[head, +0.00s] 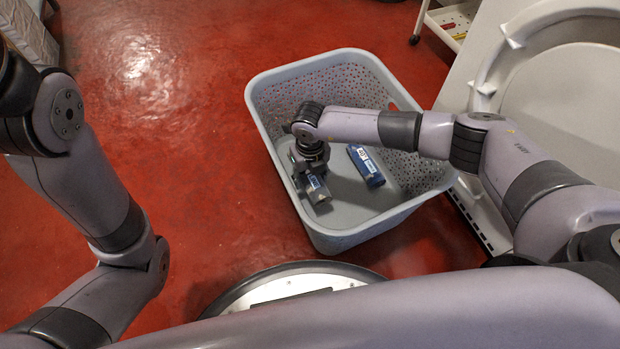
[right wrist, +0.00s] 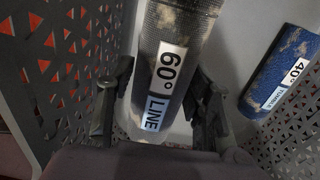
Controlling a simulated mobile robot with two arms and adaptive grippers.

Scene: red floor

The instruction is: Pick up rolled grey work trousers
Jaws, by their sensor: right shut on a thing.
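The rolled grey work trousers (head: 318,190) are inside a grey laundry basket (head: 277,165), low near its floor. In the right wrist view the roll (right wrist: 185,22) is dark grey with worn patches and a white label reading "60° LINE". My right gripper (head: 309,166) reaches down into the basket and is shut on the roll, with one finger on each side of it. I cannot tell whether the roll touches the basket floor. My left arm shows at the left edge, but its gripper is out of view.
A blue roll (head: 366,166) labelled "40°" lies in the basket, right of the grey roll; it also shows in the right wrist view (right wrist: 275,80). The basket's perforated walls surround my right gripper. A white machine (head: 475,75) stands at right. Red floor (head: 190,130) is clear at left.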

